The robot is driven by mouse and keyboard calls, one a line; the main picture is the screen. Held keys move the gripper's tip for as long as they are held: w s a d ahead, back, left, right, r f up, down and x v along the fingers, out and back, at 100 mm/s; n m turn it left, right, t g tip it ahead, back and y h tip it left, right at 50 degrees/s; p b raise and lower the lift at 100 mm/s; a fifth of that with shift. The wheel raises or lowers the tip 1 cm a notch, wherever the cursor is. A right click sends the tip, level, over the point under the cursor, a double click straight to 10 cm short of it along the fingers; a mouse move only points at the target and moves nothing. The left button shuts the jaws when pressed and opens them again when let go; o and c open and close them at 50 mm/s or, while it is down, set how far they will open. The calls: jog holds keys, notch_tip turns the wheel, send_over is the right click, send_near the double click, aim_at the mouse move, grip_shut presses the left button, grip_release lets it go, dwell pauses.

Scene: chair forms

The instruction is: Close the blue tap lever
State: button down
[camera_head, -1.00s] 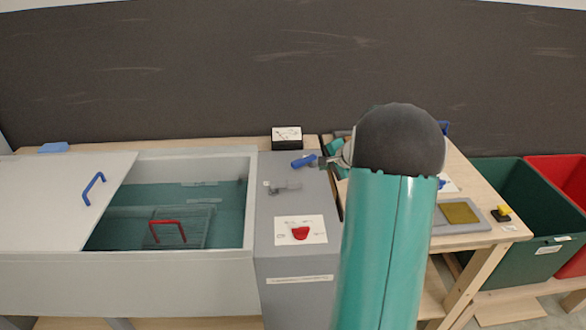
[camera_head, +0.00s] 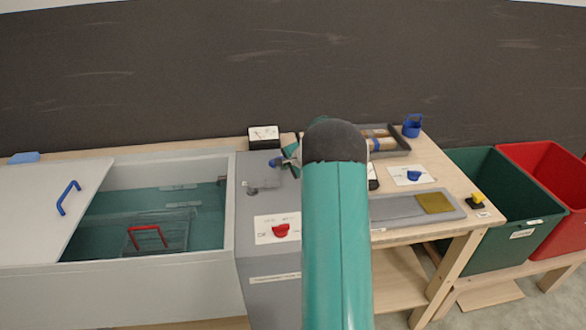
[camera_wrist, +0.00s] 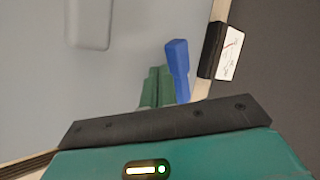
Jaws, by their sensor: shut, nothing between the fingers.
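The blue tap lever (camera_head: 275,161) is on the grey cabinet top (camera_head: 246,208), right of the sink basin. In the wrist view the blue lever (camera_wrist: 178,65) stands out past my fingers, slightly to their right. My gripper (camera_head: 287,158) is shut and empty, close beside the lever's right side in the head view. Its green fingers (camera_wrist: 157,88) show just above the dark palm in the wrist view. I cannot tell whether they touch the lever. My arm hides the area right of the tap, and the lever's base is hidden.
A gauge box (camera_head: 264,136) stands behind the tap. A grey spout (camera_head: 263,185) and a red knob (camera_head: 281,230) are in front. The basin (camera_head: 228,215) holds a basket with a red handle (camera_head: 147,237). A wooden table (camera_head: 452,180) lies to the right.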

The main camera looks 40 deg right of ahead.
aim_at(271, 160)
jog(key=shift+w, duration=0.6)
jog(key=shift+w, duration=0.1)
jog(key=shift+w+a+m+h, duration=0.25)
jog(key=shift+w+m+h, duration=0.2)
jog(key=shift+m, duration=0.25)
jog(key=shift+w+a+h, duration=0.15)
jog(key=shift+w, duration=0.35)
jog(key=shift+w+a+h, duration=0.1)
jog(key=shift+w+a, duration=0.05)
jog(key=shift+w, duration=0.35)
jog(key=shift+w+m+h, duration=0.4)
jog(key=shift+w+m, duration=0.1)
jog(key=shift+m, duration=0.2)
jog(key=shift+w, duration=0.3)
